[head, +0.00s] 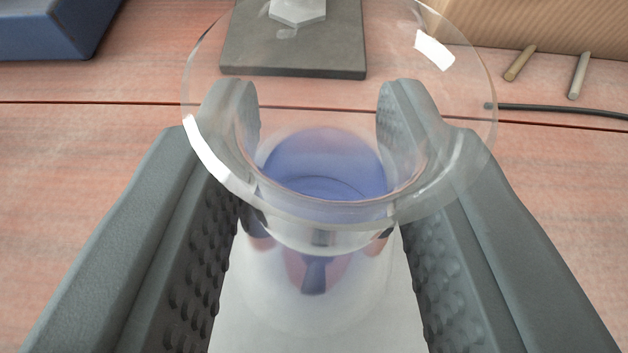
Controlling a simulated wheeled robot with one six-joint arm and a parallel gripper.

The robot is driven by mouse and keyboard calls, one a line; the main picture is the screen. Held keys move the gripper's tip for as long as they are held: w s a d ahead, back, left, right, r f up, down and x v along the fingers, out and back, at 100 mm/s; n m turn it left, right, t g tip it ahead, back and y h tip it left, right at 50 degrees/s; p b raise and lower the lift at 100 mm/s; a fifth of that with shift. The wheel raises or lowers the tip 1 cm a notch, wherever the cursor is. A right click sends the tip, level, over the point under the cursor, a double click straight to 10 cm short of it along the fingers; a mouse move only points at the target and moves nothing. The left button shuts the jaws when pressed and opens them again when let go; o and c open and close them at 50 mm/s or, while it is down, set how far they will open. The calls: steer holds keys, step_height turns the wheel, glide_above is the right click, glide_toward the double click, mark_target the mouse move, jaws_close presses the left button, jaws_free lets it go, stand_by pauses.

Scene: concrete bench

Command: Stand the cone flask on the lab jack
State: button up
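The cone flask (318,240) is clear glass with a wide flared rim and blue-violet liquid inside. I see it from above, in the middle of the head view. My gripper (318,105) has one grey finger on each side of the flask's neck, and both ribbed pads appear to meet the glass. The flask's base is hidden below the neck and fingers. A pale white surface shows beneath the flask between the fingers; I cannot tell whether it is the lab jack's top. No other part that I can identify as the lab jack shows.
A dark grey plate (240,55) with a pale metal hexagonal piece (298,10) lies behind the flask. A blue block (50,28) is at back left. A wooden block (560,22), two short rods (578,76) and a black cable (560,109) are at back right. Reddish boards are clear on both sides.

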steer(key=shift+f, duration=0.2)
steer(key=o, duration=1)
steer(key=shift+o, duration=0.2)
steer(key=v, duration=1.2)
steer(key=shift+s, duration=0.1)
